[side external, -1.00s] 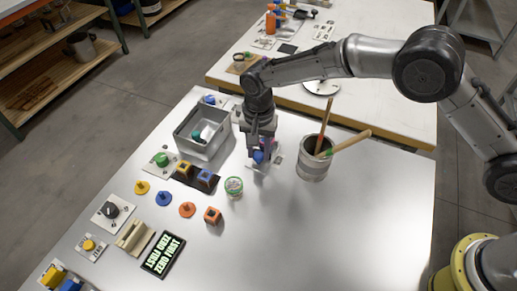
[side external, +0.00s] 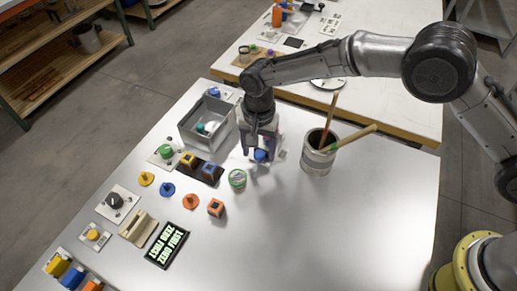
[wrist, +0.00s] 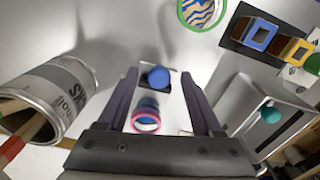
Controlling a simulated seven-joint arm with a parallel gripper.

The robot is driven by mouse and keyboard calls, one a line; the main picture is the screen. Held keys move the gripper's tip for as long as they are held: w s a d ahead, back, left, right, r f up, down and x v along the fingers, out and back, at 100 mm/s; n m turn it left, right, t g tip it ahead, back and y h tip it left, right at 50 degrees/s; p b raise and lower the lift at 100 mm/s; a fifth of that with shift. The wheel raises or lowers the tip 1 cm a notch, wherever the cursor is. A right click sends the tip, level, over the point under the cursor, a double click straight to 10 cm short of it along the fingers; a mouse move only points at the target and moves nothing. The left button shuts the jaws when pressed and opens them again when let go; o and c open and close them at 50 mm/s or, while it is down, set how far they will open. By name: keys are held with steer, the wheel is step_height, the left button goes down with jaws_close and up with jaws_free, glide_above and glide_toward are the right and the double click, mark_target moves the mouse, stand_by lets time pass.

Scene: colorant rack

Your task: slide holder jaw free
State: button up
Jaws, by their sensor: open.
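A small plate with a round blue knob (wrist: 158,77) lies below my gripper. In the side view, the blue knob (side external: 261,155) shows at the fingertips. A short blue and purple cylinder with a pink rim (wrist: 147,120) sits between my fingers in the wrist view, nearer the palm than the knob. My gripper (wrist: 160,85) is open, with one finger on either side of both. In the side view, my gripper (side external: 261,150) points down, low over the table. I cannot tell which part is the holder's jaw, or whether a finger touches anything.
A can with wooden sticks (side external: 317,160) stands close on the right. A grey open box (side external: 190,131) with small items stands left. A round green-rimmed container (side external: 237,180) and blue and yellow square blocks (wrist: 258,35) are nearby. The table's front right is clear.

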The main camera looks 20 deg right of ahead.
mark_target(259, 154)
step_height(259, 154, up, 14)
steer(key=shift+f, duration=0.2)
stand_by(0.6)
steer(key=d+r+m+t+y, duration=0.1)
steer(key=d+r+m+t, duration=0.1)
steer(key=d+r, duration=1.1)
steer(key=s+d+r+t, duration=0.2)
steer(key=s+d+r, duration=0.55)
steer(key=d, duration=0.35)
steer(key=s+d+n+t, duration=0.1)
steer(key=s+d, duration=0.3)
steer(key=s, duration=0.2)
steer(key=s+d+n, duration=0.1)
steer(key=s+d, duration=0.3)
steer(key=s, duration=0.2)
steer(key=s+d+f+n+h, duration=0.1)
steer(key=s+d+f+n, duration=0.1)
steer(key=s+f+n, duration=0.4)
steer(key=s+f, duration=0.3)
steer(key=f, duration=0.2)
steer(key=shift+n+t, duration=0.3)
steer(key=shift+n, duration=0.1)
